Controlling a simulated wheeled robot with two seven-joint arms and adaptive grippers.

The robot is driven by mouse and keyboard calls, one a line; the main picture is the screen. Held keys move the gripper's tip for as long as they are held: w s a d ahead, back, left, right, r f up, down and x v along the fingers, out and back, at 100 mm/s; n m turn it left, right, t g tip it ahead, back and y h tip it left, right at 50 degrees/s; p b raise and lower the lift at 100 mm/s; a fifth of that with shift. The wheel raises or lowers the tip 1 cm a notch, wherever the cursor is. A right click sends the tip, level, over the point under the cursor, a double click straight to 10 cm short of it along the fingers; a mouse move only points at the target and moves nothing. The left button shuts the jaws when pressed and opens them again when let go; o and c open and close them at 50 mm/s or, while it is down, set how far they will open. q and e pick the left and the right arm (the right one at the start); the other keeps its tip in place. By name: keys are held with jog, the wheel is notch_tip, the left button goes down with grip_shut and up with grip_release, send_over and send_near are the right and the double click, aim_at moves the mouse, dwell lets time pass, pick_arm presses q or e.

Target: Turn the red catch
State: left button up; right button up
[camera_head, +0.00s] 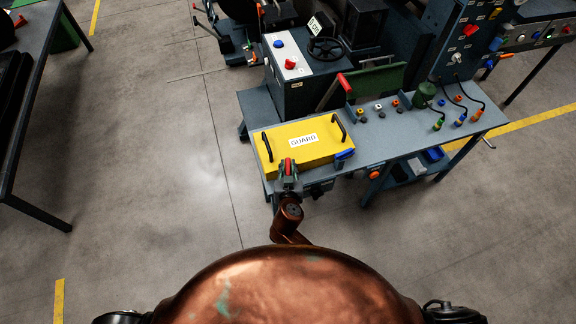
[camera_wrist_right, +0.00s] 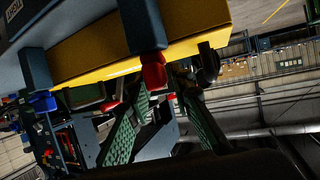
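The yellow guard cover (camera_head: 280,158) with a GUARD label and two black handles lies on the near left part of the bench. The red catch (camera_head: 288,164) sits at its near edge, towards the left. In the right wrist view the red catch (camera_wrist_right: 153,75) hangs below a dark bracket at the yellow edge. My right gripper (camera_head: 288,178) is at the catch. In its wrist view its two green-padded fingers (camera_wrist_right: 160,92) stand apart, with the catch between or just beyond the tips; contact cannot be told. My left gripper is not in view.
A blue catch (camera_head: 345,154) is at the cover's right near corner. The bench (camera_head: 385,135) carries small coloured knobs and plugged cables. A grey machine with a handwheel (camera_head: 325,48) stands behind the cover. Floor to the left is clear.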

grip_shut()
jog(key=n+y+p, duration=0.2)
jog(key=y+p, duration=0.1)
jog(key=shift+r+n+g, duration=0.2)
jog(key=shift+n+g, duration=0.1)
jog(key=shift+n, duration=0.1)
jog(key=shift+a+f+n+y+p, duration=0.2)
jog(key=shift+n+y+p, duration=0.2)
jog(key=shift+y+p, duration=0.15)
jog(key=shift+o, duration=1.7)
grip_release()
